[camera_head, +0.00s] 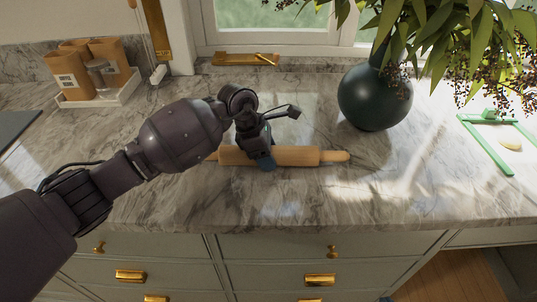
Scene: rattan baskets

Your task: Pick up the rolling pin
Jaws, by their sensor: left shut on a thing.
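A light wooden rolling pin (297,156) lies left to right along the marble counter, at or close above its surface. Its right handle is in plain view; its left part is partly behind my arm. My left gripper (265,162) comes down from above and is shut on the rolling pin's body, left of its middle. One fingertip shows in front of the pin; the other is hidden. My right gripper is not in view.
A dark round vase (374,98) with leafy branches stands behind the pin to the right. A green-framed board (489,143) lies at the far right. A white tray (101,99) with packets stands back left. The marble counter (300,205) in front is clear.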

